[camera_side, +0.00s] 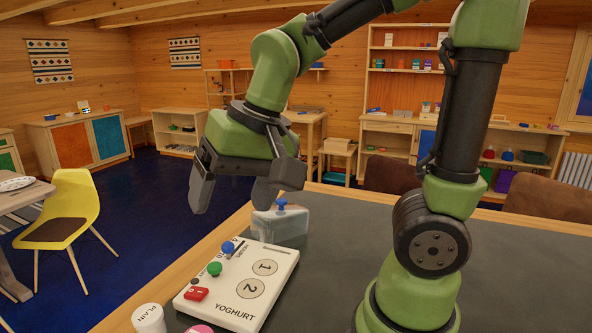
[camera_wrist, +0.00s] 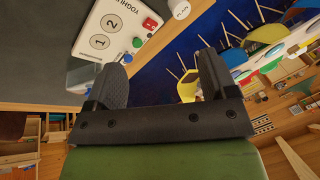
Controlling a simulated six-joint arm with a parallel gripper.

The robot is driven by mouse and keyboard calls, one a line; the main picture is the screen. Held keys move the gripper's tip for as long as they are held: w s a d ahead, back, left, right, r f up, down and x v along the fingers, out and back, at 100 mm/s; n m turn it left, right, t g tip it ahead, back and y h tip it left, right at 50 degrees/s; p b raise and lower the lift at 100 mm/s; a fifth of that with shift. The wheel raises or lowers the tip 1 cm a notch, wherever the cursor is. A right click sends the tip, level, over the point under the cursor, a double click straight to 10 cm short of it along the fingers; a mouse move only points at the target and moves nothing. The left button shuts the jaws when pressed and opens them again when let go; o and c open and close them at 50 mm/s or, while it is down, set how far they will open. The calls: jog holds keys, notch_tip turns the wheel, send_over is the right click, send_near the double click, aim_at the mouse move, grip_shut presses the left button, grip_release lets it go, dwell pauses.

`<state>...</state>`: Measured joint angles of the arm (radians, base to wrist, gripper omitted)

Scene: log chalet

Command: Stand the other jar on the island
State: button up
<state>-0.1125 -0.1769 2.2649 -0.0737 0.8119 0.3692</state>
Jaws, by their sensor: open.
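A white jar with PLAIN on its lid (camera_side: 149,318) stands at the near left edge of the island (camera_side: 350,270); in the wrist view a white round top (camera_wrist: 180,8) shows at the upper edge. A pink round top (camera_side: 200,329) is cut off at the bottom of the side view; I cannot tell whether it is a jar. The white YOGHURT board (camera_side: 238,287) lies on the island, its circles 1 and 2 bare. My gripper (camera_side: 235,195) is open and empty, above and beyond the board. Its two fingers also show apart in the wrist view (camera_wrist: 161,62).
A clear box with a blue knob (camera_side: 281,226) stands behind the board, close below my gripper. The board carries blue and green knobs and a red switch. A yellow chair (camera_side: 65,215) stands on the floor at left.

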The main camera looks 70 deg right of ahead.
jog(key=s+d+r+n+t, duration=0.1)
jog(key=s+r+n+t, duration=0.1)
jog(key=s, duration=0.6)
jog(key=shift+d+r+t+y, duration=0.15)
jog(key=shift+r+t+y, duration=0.15)
jog(key=shift+r+t, duration=0.45)
